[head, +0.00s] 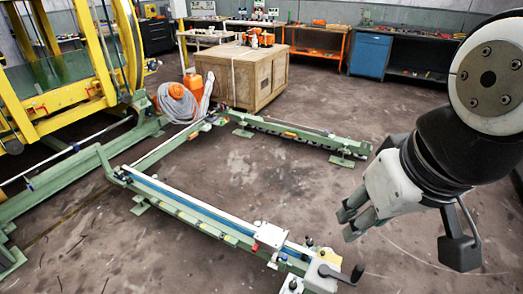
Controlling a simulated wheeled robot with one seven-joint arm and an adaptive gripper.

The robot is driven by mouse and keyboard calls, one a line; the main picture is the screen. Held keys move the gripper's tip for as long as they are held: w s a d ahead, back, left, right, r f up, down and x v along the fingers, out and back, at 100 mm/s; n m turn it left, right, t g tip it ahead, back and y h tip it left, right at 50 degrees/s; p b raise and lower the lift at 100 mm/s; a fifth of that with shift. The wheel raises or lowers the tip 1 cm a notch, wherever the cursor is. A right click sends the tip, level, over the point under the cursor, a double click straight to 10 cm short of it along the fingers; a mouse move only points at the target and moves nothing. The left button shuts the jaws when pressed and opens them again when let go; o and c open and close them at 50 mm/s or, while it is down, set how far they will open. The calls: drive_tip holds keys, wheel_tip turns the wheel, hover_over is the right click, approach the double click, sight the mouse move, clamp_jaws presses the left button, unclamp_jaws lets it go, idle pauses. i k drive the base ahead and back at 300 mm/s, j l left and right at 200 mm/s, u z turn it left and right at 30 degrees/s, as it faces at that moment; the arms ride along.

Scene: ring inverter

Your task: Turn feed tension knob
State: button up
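A green rail frame stands low on the floor. Its near end (322,276) carries a black crank-like handle (343,273), a small dark knob (309,241) and other small fittings. I cannot tell for sure which of these is the feed tension knob. My gripper (346,223) is to the right of and above this end in the picture, apart from the fittings. Its fingers point left and downward, their tips look spread, and nothing shows between them.
A yellow machine (75,95) stands at left. A wooden crate (241,78), an orange container (193,84) and a coiled hose (178,104) stand farther back. Workbenches and a blue cabinet (370,54) line the wall. Bare floor (240,165) lies between the rails.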

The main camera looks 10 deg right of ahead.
sight(309, 243)
drive_tip(key=i+l+u, duration=0.1)
drive_tip(key=l+u, duration=0.85)
drive_tip(key=l, duration=1.3)
drive_tip(key=l+u, duration=0.15)
drive_tip(key=l, duration=1.3)
drive_tip(key=k, duration=0.05)
